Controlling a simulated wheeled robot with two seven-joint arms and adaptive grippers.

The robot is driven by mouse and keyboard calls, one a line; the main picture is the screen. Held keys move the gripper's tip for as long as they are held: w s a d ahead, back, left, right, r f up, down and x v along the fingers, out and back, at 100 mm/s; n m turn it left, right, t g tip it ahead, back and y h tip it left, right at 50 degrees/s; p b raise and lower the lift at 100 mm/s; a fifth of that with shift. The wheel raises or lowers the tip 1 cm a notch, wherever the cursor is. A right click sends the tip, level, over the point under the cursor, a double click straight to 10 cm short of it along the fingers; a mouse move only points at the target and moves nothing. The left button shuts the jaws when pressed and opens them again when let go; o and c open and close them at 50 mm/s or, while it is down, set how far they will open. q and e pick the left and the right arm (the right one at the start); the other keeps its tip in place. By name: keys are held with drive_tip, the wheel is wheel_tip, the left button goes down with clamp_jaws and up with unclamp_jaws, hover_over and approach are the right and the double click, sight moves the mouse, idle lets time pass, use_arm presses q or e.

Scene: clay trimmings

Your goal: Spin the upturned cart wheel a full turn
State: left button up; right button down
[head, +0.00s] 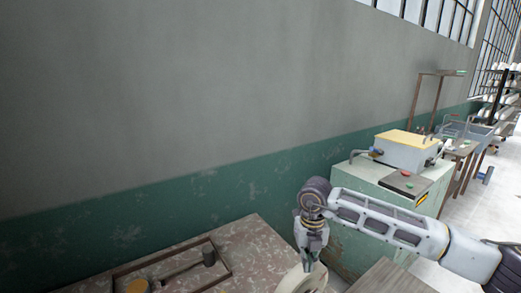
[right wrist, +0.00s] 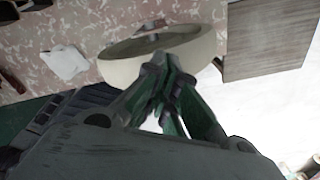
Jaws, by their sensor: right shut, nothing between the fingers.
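A cream, round, wheel-like thing with a thick rim (right wrist: 112,66) shows at the top middle of the right wrist view, with a small dark part inside it. In the head view only a piece of it (head: 293,281) shows at the bottom edge. My right gripper (head: 308,268) points down at it, and its fingers are shut and empty. In the right wrist view the fingertips (right wrist: 163,62) overlap the near side of the rim. I cannot tell whether they touch it. My left gripper is not in view.
A speckled worktop (head: 240,235) lies at the bottom, with a recessed tray holding a dark-headed tool (head: 209,257) and a yellow round thing (head: 138,286). A white lump (right wrist: 65,62) lies on it. A green cabinet (head: 365,185) with a metal machine stands right, near a wooden board (head: 385,279).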

sight(299, 272)
drive_tip(key=shift+w+d, duration=0.6)
drive_tip(key=shift+d, duration=0.35)
drive_tip(key=shift+w+d+r+p, duration=0.15)
drive_tip(key=shift+d+r+p, duration=0.1)
drive_tip(key=shift+r, duration=0.4)
drive_tip(key=shift+w+d+r+p, duration=0.1)
drive_tip(key=shift+d+r+p, duration=0.1)
drive_tip(key=shift+r, duration=0.45)
drive_tip(key=shift+a, duration=0.1)
drive_tip(key=shift+s+a+b, duration=0.15)
drive_tip(key=shift+s+a, duration=0.45)
drive_tip(key=shift+a, duration=0.3)
drive_tip(key=shift+s+a+b, duration=0.2)
drive_tip(key=shift+s+a, duration=0.4)
drive_tip(key=shift+a, duration=0.3)
drive_tip(key=shift+s+a+b, duration=0.15)
drive_tip(key=shift+s+a, duration=0.45)
drive_tip(key=shift+a, duration=0.3)
drive_tip(key=shift+f+b, duration=1.15)
drive_tip(key=shift+f, duration=0.25)
drive_tip(key=shift+d, duration=0.1)
